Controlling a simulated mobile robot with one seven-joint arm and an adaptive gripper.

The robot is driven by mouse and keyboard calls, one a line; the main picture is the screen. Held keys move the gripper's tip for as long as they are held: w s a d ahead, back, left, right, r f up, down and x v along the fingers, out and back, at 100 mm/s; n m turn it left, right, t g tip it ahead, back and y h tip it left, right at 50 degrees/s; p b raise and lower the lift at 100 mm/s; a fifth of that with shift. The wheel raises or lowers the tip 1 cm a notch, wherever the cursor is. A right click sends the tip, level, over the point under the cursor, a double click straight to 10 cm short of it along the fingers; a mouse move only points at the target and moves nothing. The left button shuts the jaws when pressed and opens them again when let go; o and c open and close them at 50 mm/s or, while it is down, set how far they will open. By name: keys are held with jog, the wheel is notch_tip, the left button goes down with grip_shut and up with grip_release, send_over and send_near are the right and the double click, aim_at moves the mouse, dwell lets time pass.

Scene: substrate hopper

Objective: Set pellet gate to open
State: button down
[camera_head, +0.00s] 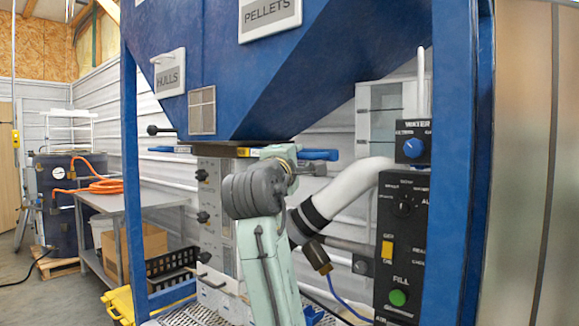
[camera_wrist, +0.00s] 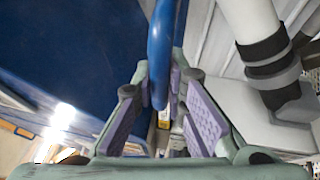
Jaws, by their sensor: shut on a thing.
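The blue handle (camera_head: 320,155) sticks out to the right below the blue hopper (camera_head: 300,95), just past my wrist. My gripper is mostly hidden behind my own arm in the head view. In the wrist view my gripper (camera_wrist: 160,78) has its purple-padded fingers on both sides of the blue handle (camera_wrist: 161,45), shut on it. The handle runs up and away between the fingertips. A small yellow label (camera_wrist: 164,118) shows between the fingers. The "PELLETS" sign (camera_head: 270,15) and "HULLS" sign (camera_head: 168,72) are on the hopper. I cannot read the gate's position.
A black control panel (camera_head: 402,240) with a green FILL button stands at the right, beside a blue post (camera_head: 458,160). A thick white hose (camera_head: 350,190) passes close to my arm on the right. A grey table (camera_head: 140,202) and black crate (camera_head: 172,268) are at left.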

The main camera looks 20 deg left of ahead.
aim_at(307, 157)
jog(key=d, duration=0.1)
jog(key=s+d, duration=0.1)
jog(key=d, duration=0.1)
jog(key=shift+d, duration=0.1)
jog(key=shift+f, duration=0.1)
jog(key=c, duration=1.7)
grip_release()
jog(key=shift+s+d, duration=0.1)
jog(key=shift+o, duration=0.5)
jog(key=shift+s, duration=0.15)
jog(key=s+f, duration=0.2)
jog(key=s, duration=0.9)
jog(key=shift+s+d, duration=0.15)
jog(key=shift+s, duration=0.1)
